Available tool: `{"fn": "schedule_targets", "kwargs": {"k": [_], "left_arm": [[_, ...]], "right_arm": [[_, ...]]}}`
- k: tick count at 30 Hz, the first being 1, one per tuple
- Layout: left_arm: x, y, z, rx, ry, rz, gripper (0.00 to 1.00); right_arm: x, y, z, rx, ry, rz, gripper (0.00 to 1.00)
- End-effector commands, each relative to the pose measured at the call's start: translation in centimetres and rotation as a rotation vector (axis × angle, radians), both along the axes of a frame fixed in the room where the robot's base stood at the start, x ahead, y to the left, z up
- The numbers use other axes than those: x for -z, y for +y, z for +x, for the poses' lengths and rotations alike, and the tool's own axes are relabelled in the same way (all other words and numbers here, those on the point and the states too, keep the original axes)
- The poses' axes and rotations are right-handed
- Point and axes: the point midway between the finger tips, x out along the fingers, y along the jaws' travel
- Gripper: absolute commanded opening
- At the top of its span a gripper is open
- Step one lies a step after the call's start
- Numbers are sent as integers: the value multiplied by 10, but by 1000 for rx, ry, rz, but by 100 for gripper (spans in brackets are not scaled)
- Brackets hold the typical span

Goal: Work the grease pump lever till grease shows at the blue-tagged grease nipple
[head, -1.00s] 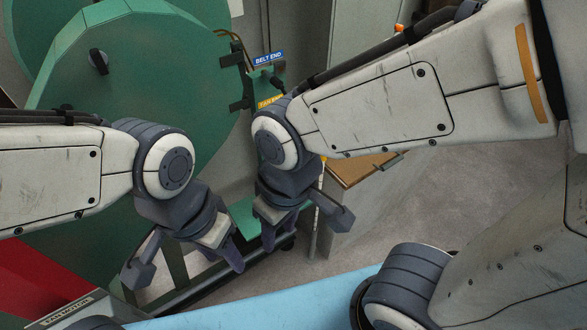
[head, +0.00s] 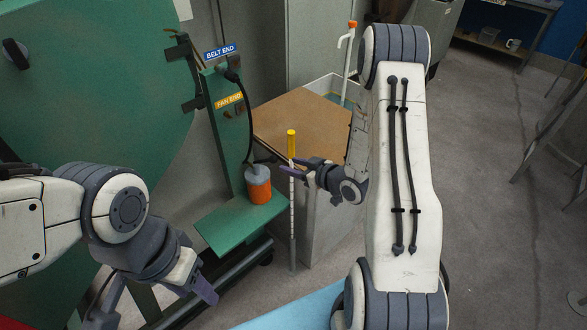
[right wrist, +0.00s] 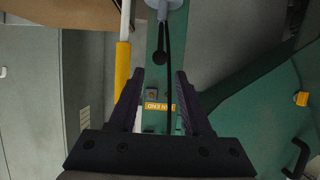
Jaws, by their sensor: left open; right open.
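The grease pump (head: 258,187) is an orange can with a grey top on a green shelf. Its lever (head: 291,145), a pale upright rod with a yellow grip, stands just right of it; the grip also shows in the right wrist view (right wrist: 122,66). My right gripper (head: 298,166) is open beside the rod, just below the grip; in the right wrist view the grip lies outside the left finger. The blue tag (head: 220,51) reads BELT END on the green post; its nipple is too small to tell whether grease shows. My left gripper (head: 192,284) is open and empty, low at left.
A yellow FAN END tag (head: 228,100) sits below the blue one, and a black hose (head: 248,120) runs down to the pump. A brown-topped cabinet (head: 300,118) stands behind the lever. The grey floor (head: 480,200) at right is open.

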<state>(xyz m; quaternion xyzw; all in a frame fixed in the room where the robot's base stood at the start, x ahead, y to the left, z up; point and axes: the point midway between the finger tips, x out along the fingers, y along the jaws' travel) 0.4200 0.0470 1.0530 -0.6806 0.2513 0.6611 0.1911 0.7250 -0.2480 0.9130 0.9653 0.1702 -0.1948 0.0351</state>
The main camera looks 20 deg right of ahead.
Motion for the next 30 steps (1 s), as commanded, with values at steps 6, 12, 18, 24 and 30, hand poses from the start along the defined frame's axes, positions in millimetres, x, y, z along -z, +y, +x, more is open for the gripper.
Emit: {"fn": "schedule_targets", "kwargs": {"k": [6,12,18,24,30], "left_arm": [[7,0,0,0,0,0,50],[15,0,0,0,0,0,50],[24,0,0,0,0,0,50],[21,0,0,0,0,0,50],[26,0,0,0,0,0,50]], "right_arm": [[9,7,17,-3,-6,2,49],[21,17,44,-3,-6,2,49],[33,27,70,-3,-5,3,49],[29,25,68,1,-3,3,0],[36,23,66,2,-4,4,0]]}}
